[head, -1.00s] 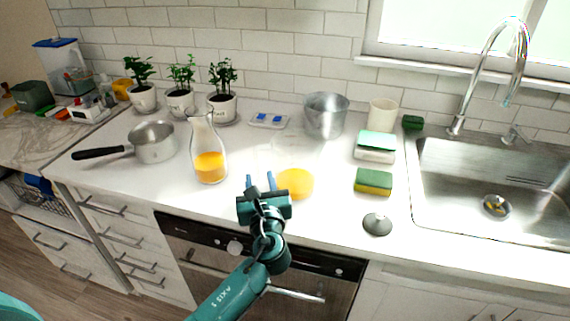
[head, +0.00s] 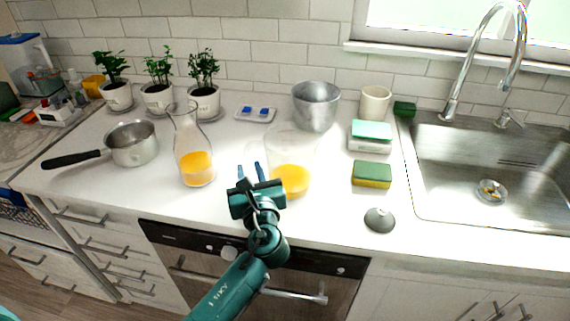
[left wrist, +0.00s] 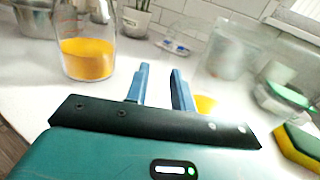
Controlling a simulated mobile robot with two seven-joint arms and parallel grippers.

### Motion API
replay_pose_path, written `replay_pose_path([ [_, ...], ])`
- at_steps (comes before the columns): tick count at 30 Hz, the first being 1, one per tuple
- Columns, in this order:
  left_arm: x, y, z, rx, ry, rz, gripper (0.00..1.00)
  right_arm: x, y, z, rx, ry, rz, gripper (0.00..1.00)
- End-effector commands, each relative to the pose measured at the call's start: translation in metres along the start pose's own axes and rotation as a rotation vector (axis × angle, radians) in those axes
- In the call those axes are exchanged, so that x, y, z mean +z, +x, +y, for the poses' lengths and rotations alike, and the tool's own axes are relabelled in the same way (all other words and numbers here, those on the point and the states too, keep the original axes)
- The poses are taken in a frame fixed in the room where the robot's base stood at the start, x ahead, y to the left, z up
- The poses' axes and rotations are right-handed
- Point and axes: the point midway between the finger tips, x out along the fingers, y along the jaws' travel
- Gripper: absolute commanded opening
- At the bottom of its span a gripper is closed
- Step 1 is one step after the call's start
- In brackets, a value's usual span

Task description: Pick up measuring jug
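The clear, wide measuring jug (head: 292,150) stands on the white counter with orange liquid in its bottom. Its walls are almost invisible. In the left wrist view the clear jug (left wrist: 215,75) is behind and right of the fingers, its orange liquid partly hidden by the right finger. My left gripper (head: 249,172) is open and empty, its two blue fingers pointing away from me, just left of the jug's base and apart from it. The fingers also show in the left wrist view (left wrist: 160,85). My right gripper is not in view.
A glass carafe of orange liquid (head: 195,150) stands left of the gripper. A metal pot (head: 315,105) is behind the jug. A sponge (head: 372,174) and a grey stopper (head: 379,220) lie to the right, before the sink (head: 480,150). A saucepan (head: 133,145) is farther left.

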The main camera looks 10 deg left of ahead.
Motion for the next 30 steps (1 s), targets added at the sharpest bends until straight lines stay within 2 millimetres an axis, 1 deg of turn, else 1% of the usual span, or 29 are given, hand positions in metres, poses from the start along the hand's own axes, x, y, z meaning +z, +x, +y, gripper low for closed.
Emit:
replay_pose_path([
  [1,0.0000,0.0001,0.0001,0.000,0.000,0.000,0.20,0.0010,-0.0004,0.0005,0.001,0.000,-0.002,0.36],
  [6,0.0000,0.0002,0.0001,0.000,0.000,0.000,0.06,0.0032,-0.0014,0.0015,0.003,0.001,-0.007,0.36],
  [9,0.0001,0.0003,0.0001,0.000,0.000,0.000,0.00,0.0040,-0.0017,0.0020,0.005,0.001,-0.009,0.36],
  [23,0.0018,0.0006,0.0000,0.000,-0.003,-0.004,0.00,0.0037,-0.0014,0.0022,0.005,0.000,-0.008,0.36],
  [30,0.0036,0.0006,-0.0001,0.000,-0.003,-0.004,0.00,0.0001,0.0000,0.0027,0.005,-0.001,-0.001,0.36],
])
